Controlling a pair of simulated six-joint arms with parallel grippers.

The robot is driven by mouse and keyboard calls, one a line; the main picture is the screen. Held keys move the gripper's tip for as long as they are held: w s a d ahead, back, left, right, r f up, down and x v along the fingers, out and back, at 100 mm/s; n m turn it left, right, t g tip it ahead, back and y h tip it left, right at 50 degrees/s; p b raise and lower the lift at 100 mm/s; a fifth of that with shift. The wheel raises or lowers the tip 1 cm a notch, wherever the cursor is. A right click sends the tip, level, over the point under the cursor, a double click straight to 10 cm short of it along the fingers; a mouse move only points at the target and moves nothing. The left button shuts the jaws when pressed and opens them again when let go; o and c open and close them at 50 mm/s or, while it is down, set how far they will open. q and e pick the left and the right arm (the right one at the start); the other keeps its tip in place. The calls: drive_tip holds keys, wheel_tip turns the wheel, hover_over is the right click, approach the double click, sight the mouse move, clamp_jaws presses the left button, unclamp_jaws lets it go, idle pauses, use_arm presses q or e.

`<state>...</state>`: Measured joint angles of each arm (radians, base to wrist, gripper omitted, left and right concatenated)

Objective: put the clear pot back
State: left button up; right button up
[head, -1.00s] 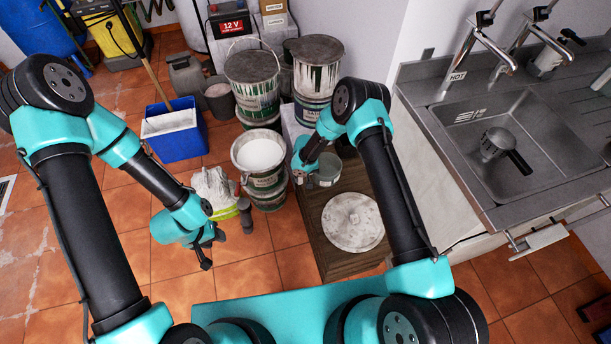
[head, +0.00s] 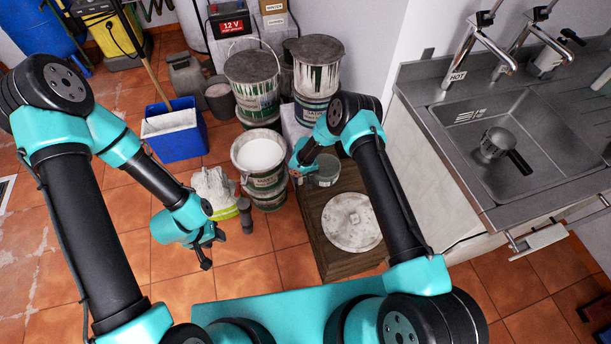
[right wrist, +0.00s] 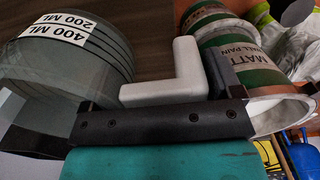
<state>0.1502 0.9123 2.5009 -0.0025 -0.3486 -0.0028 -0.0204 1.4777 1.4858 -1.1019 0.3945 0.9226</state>
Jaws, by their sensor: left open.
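The clear pot (head: 325,173) is at the back left corner of the wooden crate, apparently standing on it. In the right wrist view the clear pot (right wrist: 80,62) fills the left side, with a white 400 ML and 200 ML label. My right gripper (head: 300,170) is just left of the pot. My left gripper (head: 206,252) is open and empty above the floor tiles.
The wooden crate (head: 318,232) also bears a round, paint-marked lid (head: 352,222). An open tin of white paint (head: 259,155) stands left of the pot. Stacked tins (head: 318,70) stand behind. The sink counter (head: 480,180) is at the right, with a dark-handled pot (head: 497,143) in the basin.

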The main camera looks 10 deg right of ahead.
drive_tip(key=shift+o, duration=1.2)
wheel_tip(320, 180, up, 17)
drive_tip(key=shift+r, duration=0.1)
idle(0.3)
drive_tip(key=s+d+m+y, duration=0.1)
drive_tip(key=s+d, duration=0.2)
drive_tip(key=s, duration=0.7)
drive_tip(key=s+d+r+m+y, duration=0.1)
drive_tip(key=s+d, duration=0.3)
drive_tip(key=s, duration=0.6)
drive_tip(key=s+d+r+m+y, duration=0.1)
drive_tip(key=s+d, duration=0.3)
drive_tip(key=s, duration=0.6)
drive_tip(key=shift+s+d+m+t+y, duration=0.2)
drive_tip(key=shift+d+m+t+y, duration=0.05)
drive_tip(key=shift+m+t+y, duration=0.15)
